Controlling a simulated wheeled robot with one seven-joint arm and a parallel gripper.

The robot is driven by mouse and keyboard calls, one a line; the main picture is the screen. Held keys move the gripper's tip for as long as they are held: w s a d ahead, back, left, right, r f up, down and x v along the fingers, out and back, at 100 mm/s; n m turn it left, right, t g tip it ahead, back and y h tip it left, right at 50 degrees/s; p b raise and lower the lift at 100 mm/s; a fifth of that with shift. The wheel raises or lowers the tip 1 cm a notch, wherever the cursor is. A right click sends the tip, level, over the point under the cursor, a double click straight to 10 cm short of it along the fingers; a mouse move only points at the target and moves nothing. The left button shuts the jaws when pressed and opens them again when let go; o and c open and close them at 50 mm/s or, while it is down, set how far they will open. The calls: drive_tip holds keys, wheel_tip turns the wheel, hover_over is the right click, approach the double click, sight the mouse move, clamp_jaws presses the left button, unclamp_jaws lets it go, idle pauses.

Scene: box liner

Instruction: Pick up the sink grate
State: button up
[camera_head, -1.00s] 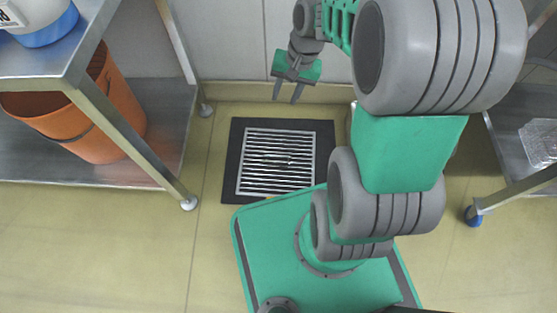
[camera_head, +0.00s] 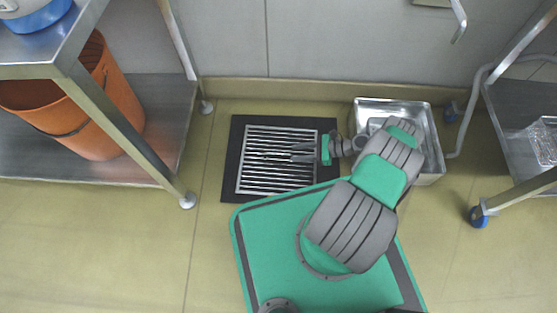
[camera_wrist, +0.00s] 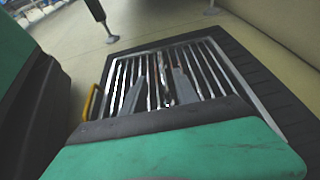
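The sink grate (camera_head: 262,176) is a square metal frame with parallel bars, set in a dark border on the floor. It also shows in the wrist view (camera_wrist: 215,68), ahead of and below the fingers. My gripper (camera_head: 291,153) is over the right half of the grate, pointing left. In the wrist view my gripper (camera_wrist: 158,72) has its two grey fingers apart, with a gap between them. Small objects show at the middle of the grate, too small to identify. I cannot tell whether the fingertips touch the grate.
A metal shelf (camera_head: 150,100) with an orange bucket (camera_head: 110,120) stands on the left. A metal basin (camera_head: 385,104) sits right of the grate, partly behind my arm. Another metal shelf (camera_head: 510,125) is on the far right. A wall closes the back. The floor at left front is clear.

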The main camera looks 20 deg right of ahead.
sight(282, 154)
drive_tip(key=b+x, duration=0.1)
drive_tip(key=x, duration=0.5)
drive_tip(key=shift+w+a, duration=0.3)
drive_tip(key=shift+c, duration=0.3)
clamp_jaws()
idle(0.6)
